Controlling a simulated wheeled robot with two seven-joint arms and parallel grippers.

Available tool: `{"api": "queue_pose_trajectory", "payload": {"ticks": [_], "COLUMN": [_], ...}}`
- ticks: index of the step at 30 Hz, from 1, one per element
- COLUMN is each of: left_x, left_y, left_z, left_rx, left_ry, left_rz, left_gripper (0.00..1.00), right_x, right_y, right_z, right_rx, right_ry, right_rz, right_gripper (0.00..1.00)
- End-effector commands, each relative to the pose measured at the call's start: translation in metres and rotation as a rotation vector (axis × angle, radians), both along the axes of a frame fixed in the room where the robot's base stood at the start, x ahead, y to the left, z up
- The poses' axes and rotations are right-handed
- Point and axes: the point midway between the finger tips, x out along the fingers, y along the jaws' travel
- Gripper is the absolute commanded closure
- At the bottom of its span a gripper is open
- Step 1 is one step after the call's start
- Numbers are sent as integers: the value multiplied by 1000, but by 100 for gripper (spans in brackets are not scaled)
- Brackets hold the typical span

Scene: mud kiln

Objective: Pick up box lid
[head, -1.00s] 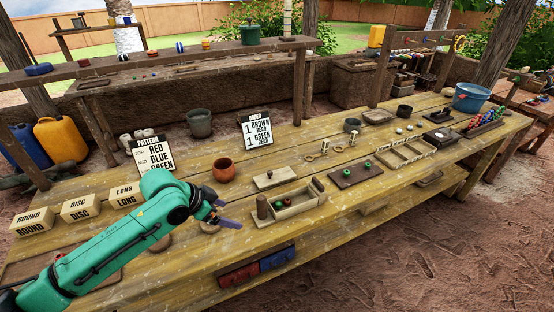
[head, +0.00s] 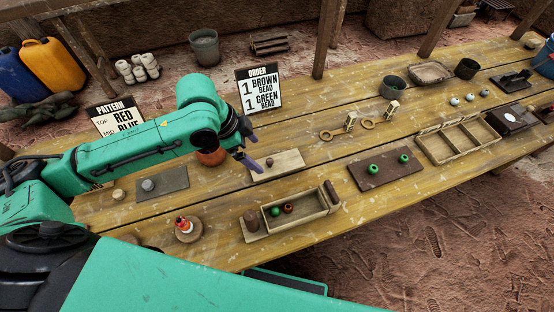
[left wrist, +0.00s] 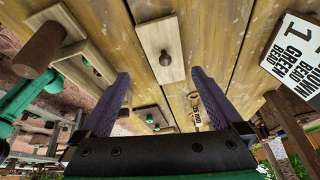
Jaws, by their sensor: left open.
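The box lid (head: 286,163) is a flat pale wooden board with a small dark knob (head: 269,162) on top. It lies flat on the table behind the open box. My left gripper (head: 250,152) is open and empty, at the lid's left end in the head view; its height above the table is hard to tell. In the left wrist view the lid (left wrist: 158,37) and its knob (left wrist: 165,58) show ahead, between the lines of the two open purple fingers (left wrist: 157,100). The open wooden box (head: 296,222) holds a green bead (head: 275,212) and a brown bead (head: 288,208). My right gripper is not in view.
An order sign (head: 259,90) and a clay pot (head: 212,157) stand behind my left gripper. A dark board (head: 386,171) with two green beads lies right of the lid. A divided tray (head: 459,139) is farther right. Bare table surrounds the lid's front.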

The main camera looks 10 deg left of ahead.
Motion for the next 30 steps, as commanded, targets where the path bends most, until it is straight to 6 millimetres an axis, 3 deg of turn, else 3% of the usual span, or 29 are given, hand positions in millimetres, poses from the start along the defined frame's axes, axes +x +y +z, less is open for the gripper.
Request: {"api": "queue_pose_trajectory", "payload": {"ticks": [5, 14, 21, 22, 27, 30], "left_x": [7, 18, 20, 20, 20, 20], "left_y": [-12, -25, -27, -27, -27, -27], "left_z": [-32, -78, -84, -84, -84, -84], "left_rx": [-2, -2, 0, 0, 0, 0], "left_ry": [0, 1, -3, -3, -3, -3], "left_rz": [2, 1, 1, 1, 1, 1], "left_gripper": [0, 0, 0, 4, 66, 66], "right_x": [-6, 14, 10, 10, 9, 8], "right_y": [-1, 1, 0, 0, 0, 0], "right_z": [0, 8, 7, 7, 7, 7], "right_rx": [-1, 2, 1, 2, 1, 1], "right_ry": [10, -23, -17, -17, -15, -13], "right_rz": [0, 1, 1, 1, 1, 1], "right_gripper": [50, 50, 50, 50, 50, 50]}}
